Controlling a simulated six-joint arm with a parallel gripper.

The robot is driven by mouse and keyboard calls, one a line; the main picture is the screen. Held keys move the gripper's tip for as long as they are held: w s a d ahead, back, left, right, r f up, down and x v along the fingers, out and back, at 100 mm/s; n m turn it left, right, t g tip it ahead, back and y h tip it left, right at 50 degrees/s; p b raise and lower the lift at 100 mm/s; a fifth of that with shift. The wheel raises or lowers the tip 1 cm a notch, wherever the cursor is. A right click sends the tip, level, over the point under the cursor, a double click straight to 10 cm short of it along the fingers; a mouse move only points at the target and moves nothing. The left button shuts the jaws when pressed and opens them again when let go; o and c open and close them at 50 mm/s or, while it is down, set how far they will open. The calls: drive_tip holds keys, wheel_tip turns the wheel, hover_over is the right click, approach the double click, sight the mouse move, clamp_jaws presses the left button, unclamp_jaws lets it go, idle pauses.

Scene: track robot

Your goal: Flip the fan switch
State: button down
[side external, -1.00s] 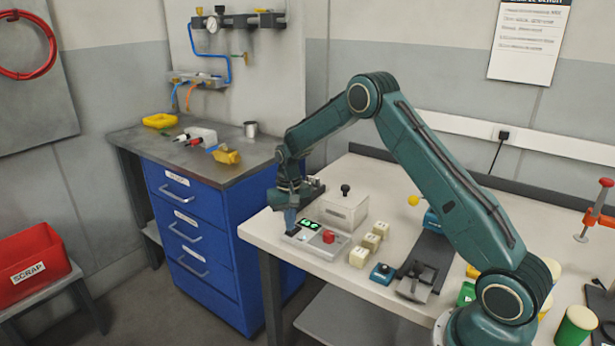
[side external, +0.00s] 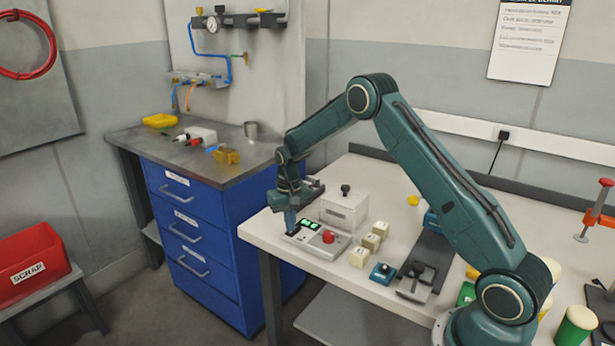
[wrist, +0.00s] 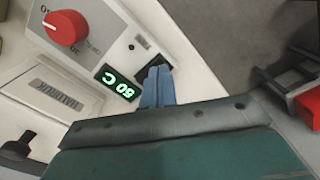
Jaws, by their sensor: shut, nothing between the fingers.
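A light grey control panel (side external: 322,249) with a green lit display (side external: 310,225) and a red round knob (side external: 328,237) sits near the bench's left front edge. In the wrist view, the display (wrist: 117,84) and red knob (wrist: 65,30) are left of my gripper (wrist: 157,75). The gripper's blue fingers are shut and empty, with their tips at the panel beside the display. A dark switch-like part (wrist: 142,42) shows just past the tips, and dark edges around the tips are partly hidden. I cannot tell which part is the fan switch, or whether the fingers touch it.
A pale box with a black knob (side external: 345,208) stands behind the panel. Several cream blocks (side external: 371,242) and a blue button box (side external: 383,273) lie to its right. A blue drawer cabinet (side external: 200,235) stands to the left, and a red scrap bin (side external: 35,262) is at far left.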

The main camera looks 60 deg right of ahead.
wheel_tip(320, 180, up, 7)
drive_tip(key=shift+f, duration=0.15)
idle(0.9)
drive_tip(key=s+a+r+n+t, duration=0.1)
drive_tip(key=s+a+r, duration=0.4)
drive_tip(key=s+r, duration=0.3)
drive_tip(key=s+a+r+n+t, duration=0.2)
drive_tip(key=s+a+r, duration=0.3)
drive_tip(key=r, duration=0.6)
drive_tip(key=s+a+n+t, duration=0.1)
drive_tip(key=s+a, duration=0.1)
drive_tip(key=s, duration=0.9)
drive_tip(key=s+a+n+t, duration=0.1)
drive_tip(key=s+a+n, duration=0.1)
drive_tip(key=s, duration=0.8)
drive_tip(key=shift+s+a+r+t, duration=0.15)
drive_tip(key=shift+s+a+t, duration=0.15)
drive_tip(key=shift+s+a, duration=0.05)
